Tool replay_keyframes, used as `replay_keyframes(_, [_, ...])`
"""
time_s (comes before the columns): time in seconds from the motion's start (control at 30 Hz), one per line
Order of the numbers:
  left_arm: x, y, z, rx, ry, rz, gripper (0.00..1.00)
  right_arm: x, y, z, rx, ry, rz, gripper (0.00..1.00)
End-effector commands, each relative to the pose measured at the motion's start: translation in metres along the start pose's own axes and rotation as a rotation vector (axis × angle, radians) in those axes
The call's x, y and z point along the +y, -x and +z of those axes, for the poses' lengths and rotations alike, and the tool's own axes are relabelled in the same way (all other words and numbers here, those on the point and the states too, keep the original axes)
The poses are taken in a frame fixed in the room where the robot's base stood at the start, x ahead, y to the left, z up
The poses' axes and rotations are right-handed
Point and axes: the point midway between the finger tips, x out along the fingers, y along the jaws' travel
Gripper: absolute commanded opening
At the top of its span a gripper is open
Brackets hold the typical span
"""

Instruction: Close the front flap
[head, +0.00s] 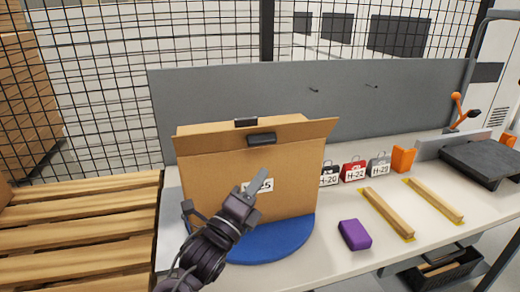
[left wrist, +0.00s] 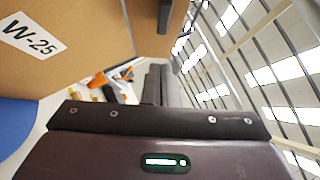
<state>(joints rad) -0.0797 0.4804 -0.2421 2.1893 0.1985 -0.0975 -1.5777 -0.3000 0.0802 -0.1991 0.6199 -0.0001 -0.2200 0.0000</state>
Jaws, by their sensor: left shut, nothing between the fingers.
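An open-topped cardboard box (head: 215,175) stands on a blue round turntable (head: 270,243). Its right flap (head: 322,127) sticks outward. A black clip (head: 261,139) sits at the front upper edge and another black piece (head: 245,122) behind it; where the front flap ends and the front wall begins is hard to tell. My left gripper (head: 262,178) is shut and empty in front of the box's front face, partly covering the white label. In the left wrist view the closed fingers (left wrist: 158,84) point past the box wall (left wrist: 85,55) with its W-25 label (left wrist: 30,36). My right gripper is not seen.
A purple block (head: 354,234) lies right of the turntable on the white table (head: 310,272). Wooden strips (head: 388,212), small labelled cases (head: 354,170) and an orange box (head: 403,159) stand further right. A grey panel (head: 400,100) rises behind; a wooden pallet (head: 80,225) is at left.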

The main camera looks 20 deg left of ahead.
Motion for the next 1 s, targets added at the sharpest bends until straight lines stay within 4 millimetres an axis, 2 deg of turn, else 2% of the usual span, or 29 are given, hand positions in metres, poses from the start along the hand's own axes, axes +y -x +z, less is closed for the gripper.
replay_keyframes(0.03, [-0.005, -0.014, 0.003, -0.002, 0.001, -0.003, 0.00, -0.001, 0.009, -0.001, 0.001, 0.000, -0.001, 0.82])
replay_keyframes(0.1, [-0.005, -0.027, 0.002, -0.002, 0.002, -0.003, 0.00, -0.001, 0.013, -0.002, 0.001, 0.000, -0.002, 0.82])
replay_keyframes(0.3, [-0.003, -0.046, 0.021, 0.000, -0.001, 0.000, 0.00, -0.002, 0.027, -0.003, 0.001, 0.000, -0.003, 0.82])
replay_keyframes(0.5, [0.000, -0.053, 0.028, 0.000, 0.001, 0.000, 0.00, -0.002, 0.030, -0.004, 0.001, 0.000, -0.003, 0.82])
replay_keyframes(0.83, [0.000, -0.053, 0.028, 0.000, 0.003, 0.001, 0.00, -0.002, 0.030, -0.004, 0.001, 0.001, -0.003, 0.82])
replay_keyframes(1.0, [-0.002, -0.058, 0.030, 0.000, 0.028, 0.027, 0.00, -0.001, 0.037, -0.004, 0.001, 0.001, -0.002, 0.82])
